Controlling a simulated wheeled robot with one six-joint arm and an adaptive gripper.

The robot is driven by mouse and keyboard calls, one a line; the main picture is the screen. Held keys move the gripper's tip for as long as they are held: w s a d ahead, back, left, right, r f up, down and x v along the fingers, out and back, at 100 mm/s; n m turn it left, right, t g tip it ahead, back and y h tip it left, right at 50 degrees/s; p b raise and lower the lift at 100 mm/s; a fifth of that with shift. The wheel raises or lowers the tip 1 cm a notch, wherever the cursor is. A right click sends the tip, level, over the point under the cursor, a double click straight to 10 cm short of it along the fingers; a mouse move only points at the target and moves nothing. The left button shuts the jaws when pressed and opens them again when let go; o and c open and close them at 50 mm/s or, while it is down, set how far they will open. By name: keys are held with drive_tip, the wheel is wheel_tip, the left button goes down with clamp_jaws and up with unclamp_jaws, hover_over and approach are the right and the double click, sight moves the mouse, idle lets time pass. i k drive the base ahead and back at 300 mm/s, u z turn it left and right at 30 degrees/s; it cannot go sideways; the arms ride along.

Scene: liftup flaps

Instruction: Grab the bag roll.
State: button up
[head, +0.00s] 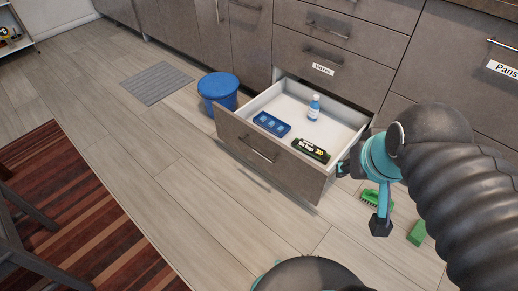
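The bag roll (311,150), dark with pale lettering and a yellow-green marked end, lies in the open drawer near its front right corner. The drawer (259,153) has a grey-brown front and a white inside. My gripper (361,198), teal with black fingertips, is just right of the drawer's front corner in the picture, apart from the roll. Its two fingers are spread wide with nothing seen between them. My dark arm hides part of the cabinet and floor at right.
A blue tray (271,124) and a blue bottle (314,107) share the drawer. A blue lidded bin (218,91) stands left of it. A green brush (376,199) and a green object (417,233) lie on the floor at right. The floor before the drawer is clear.

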sight(313, 151)
drive_tip(key=u, duration=0.05)
drive_tip(key=k, duration=0.4)
drive_tip(key=u, duration=1.65)
drive_tip(key=i, duration=1.6)
drive_tip(key=z, duration=0.65)
drive_tip(key=i, duration=0.85)
drive_tip(key=z, duration=1.35)
drive_tip(key=i, duration=0.4)
drive_tip(key=z, duration=0.4)
